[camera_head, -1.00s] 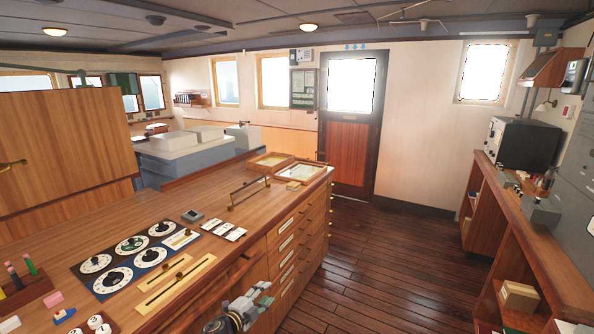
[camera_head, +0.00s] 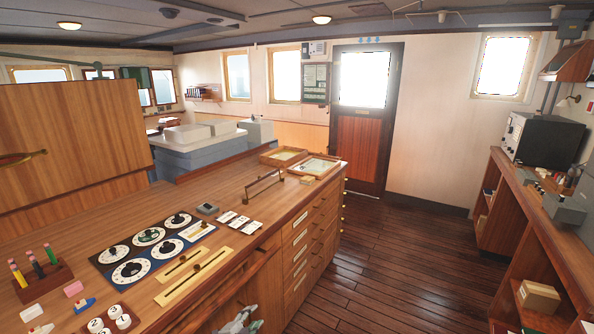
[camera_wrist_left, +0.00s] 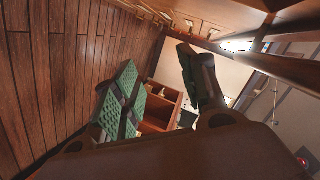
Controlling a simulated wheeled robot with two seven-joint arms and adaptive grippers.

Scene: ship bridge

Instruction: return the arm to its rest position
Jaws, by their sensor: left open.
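My left gripper (camera_head: 238,322) shows only in part at the bottom edge of the head view, beside the front of the wooden chart counter (camera_head: 230,185). In the left wrist view my left gripper (camera_wrist_left: 160,95) has its fingers spread wide apart, with green ridged pads and nothing between them. It is beyond the counter's front side, over the wooden floor (camera_head: 375,260). The rest of the left arm is out of the head view. My right gripper is not in view.
Dial panels (camera_head: 149,248) and a brass slider plate (camera_head: 194,266) lie on the counter. A pencil holder (camera_head: 43,281) stands at the left. Drawers (camera_head: 312,250) line the counter's side. Wooden shelving (camera_head: 540,240) stands at the right. The floor between is clear.

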